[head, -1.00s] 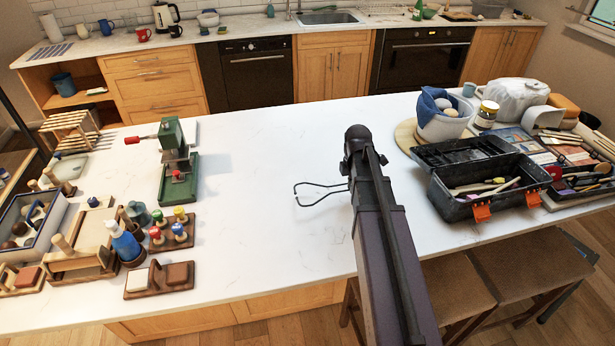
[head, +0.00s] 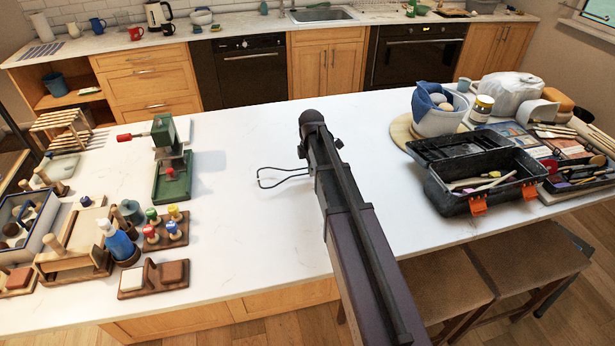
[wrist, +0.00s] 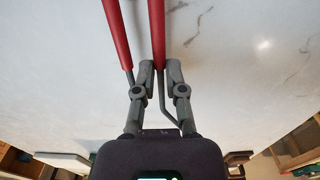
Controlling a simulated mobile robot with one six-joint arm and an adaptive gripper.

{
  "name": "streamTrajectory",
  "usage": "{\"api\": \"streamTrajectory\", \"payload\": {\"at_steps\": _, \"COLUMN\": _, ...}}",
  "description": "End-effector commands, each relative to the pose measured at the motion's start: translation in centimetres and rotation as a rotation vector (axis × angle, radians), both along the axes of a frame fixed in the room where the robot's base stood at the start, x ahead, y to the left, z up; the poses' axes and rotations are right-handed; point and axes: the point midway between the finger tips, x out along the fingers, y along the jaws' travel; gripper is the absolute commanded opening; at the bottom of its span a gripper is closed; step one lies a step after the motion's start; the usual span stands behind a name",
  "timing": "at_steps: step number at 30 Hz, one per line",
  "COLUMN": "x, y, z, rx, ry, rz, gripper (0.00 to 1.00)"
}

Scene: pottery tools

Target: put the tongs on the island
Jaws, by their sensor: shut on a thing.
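The tongs have two red handles (wrist: 158,32) and grey wire, seen close up in the wrist view. My gripper (wrist: 160,68) is shut on them, with its fingers around the lower end of the right-hand handle. The other handle passes by the left finger. In the head view a wire loop of the tongs (head: 285,181) sticks out to the left of my arm; their rest and my fingers are hidden behind the arm. The loop is over the white top of the island (head: 260,235). I cannot tell whether the tongs touch the top.
A green press (head: 172,165) stands left of the tongs, with a blue bottle (head: 118,240) and small stamps nearer the front. A black toolbox (head: 480,185) and a bowl with a blue cloth (head: 437,118) are at right. The island's middle is clear.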

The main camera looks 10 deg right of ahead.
Motion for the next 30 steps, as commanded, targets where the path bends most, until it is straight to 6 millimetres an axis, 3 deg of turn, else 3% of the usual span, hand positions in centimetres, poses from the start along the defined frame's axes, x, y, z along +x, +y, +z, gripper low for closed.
{"api": "streamTrajectory", "payload": {"at_steps": 12, "x": 1.1, "y": 1.1, "z": -0.2, "rx": 0.0, "ry": 0.0, "rz": 0.003, "gripper": 0.0}}
{"api": "streamTrajectory", "payload": {"at_steps": 21, "x": 0.9, "y": 1.0, "z": -2.9, "rx": 0.0, "ry": 0.0, "rz": 0.002, "gripper": 0.0}}
{"api": "streamTrajectory", "payload": {"at_steps": 30, "x": 0.9, "y": 1.0, "z": -3.7, "rx": 0.0, "ry": 0.0, "rz": 0.002, "gripper": 0.0}}
